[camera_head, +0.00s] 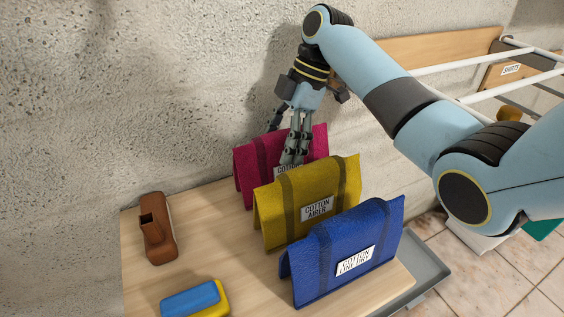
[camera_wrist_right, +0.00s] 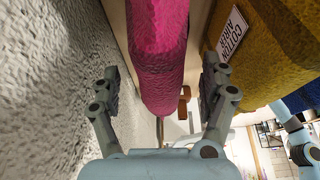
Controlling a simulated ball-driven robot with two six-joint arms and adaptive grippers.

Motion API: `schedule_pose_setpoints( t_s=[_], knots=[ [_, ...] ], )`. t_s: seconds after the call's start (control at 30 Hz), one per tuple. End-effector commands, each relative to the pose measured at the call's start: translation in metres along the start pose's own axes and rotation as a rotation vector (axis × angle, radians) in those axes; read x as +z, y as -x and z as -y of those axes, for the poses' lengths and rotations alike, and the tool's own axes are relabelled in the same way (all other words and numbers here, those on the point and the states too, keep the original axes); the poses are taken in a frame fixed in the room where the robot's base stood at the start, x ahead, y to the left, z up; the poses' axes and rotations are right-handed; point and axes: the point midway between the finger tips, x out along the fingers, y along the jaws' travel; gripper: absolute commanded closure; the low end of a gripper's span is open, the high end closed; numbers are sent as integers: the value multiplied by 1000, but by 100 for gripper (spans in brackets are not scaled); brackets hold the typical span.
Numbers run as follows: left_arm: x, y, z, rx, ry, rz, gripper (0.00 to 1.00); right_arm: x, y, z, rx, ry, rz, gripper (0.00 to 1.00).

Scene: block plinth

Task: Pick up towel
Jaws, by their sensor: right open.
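Three folded towels stand tent-like in a row on a wooden table (camera_head: 190,260). The magenta towel (camera_head: 249,176) is at the back by the wall, the yellow towel (camera_head: 275,226) is in the middle, and the blue towel (camera_head: 322,273) is in front. The yellow one's label reads "COTTON AIRER". My right gripper (camera_head: 284,140) is at the magenta towel, pointing down. In the right wrist view its open fingers (camera_wrist_right: 162,85) stand either side of the magenta towel (camera_wrist_right: 158,50), with gaps visible. The magenta towel's label is partly hidden. My left gripper does not show.
The rough wall is close behind the right gripper. The yellow towel (camera_wrist_right: 262,55) stands close on the other side. A brown block-like object (camera_head: 157,228) and a blue-and-yellow block (camera_head: 192,299) lie at left. A rack with white rails (camera_head: 460,62) is at right.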

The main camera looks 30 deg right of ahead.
Motion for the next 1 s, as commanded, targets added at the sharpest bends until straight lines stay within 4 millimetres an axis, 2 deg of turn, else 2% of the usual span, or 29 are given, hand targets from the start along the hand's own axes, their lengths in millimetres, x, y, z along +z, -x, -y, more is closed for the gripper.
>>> schedule_pose_setpoints(
  t_s=[0.1,0.2,0.5,1.0],
  knots=[
    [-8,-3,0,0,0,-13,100,0,-22,1,-3,0,-2,21],
    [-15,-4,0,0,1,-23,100,0,-34,1,-2,-1,-1,21],
    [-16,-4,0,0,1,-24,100,0,-38,0,1,0,0,21],
    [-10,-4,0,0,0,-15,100,0,-38,0,0,0,0,87]
  ],
)
